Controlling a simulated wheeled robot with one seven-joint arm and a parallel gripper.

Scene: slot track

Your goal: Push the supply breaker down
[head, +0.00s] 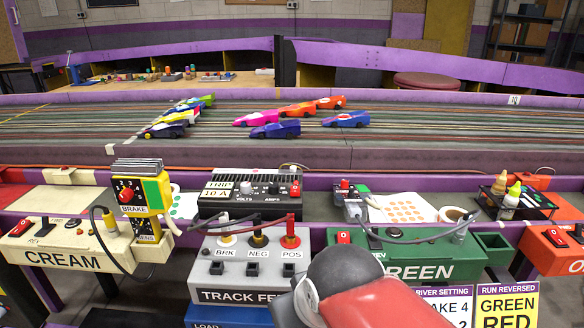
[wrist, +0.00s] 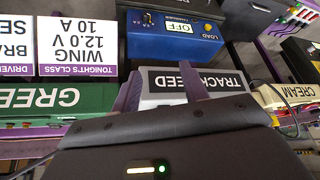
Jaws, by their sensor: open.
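The supply is a black ribbed box (head: 222,203) on the ledge behind the track feed box. A "TRIP 10 A" label is on its front left, and knobs marked volts and amps are in its middle. A small red switch (head: 295,189) at its right end looks like the breaker; its exact position is too small to tell. My gripper (wrist: 162,88) is open and empty in the wrist view, its two fingers in front of the track feed box (wrist: 160,82). The supply does not show in the wrist view. In the head view my arm covers the lower middle and the fingers are hidden.
The cream station (head: 95,250) is left, the green station (head: 440,262) right. A blue load box (wrist: 170,45) reads OFF. Several cars stand on the track behind.

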